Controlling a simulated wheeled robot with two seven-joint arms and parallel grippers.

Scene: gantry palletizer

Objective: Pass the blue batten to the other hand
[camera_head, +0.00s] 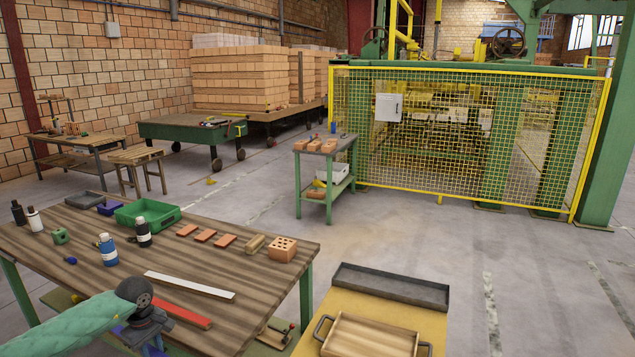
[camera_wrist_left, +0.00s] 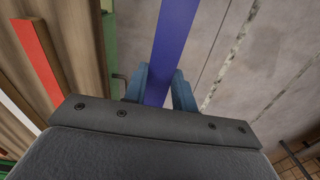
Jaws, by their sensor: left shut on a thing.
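The blue batten (camera_wrist_left: 174,42) shows in the left wrist view as a long, flat bar running up out of the top of the picture. My left gripper (camera_wrist_left: 160,88) is shut on it, with one blue finger on each side. The batten is held beside the wooden table's edge, with the floor behind it. In the head view my left gripper (camera_head: 152,345) is at the bottom edge, in front of the table. Most of the batten is hidden or out of frame there. My right gripper is in neither view.
A red batten (camera_head: 181,315) and a white strip (camera_head: 190,287) lie on the wooden table (camera_head: 80,285). Bottles, a green tray (camera_head: 147,224) and bricks stand farther back. A yellow-topped table (camera_head: 312,327) with a wooden tray (camera_head: 370,340) and grey tray (camera_head: 390,289) stands to the right.

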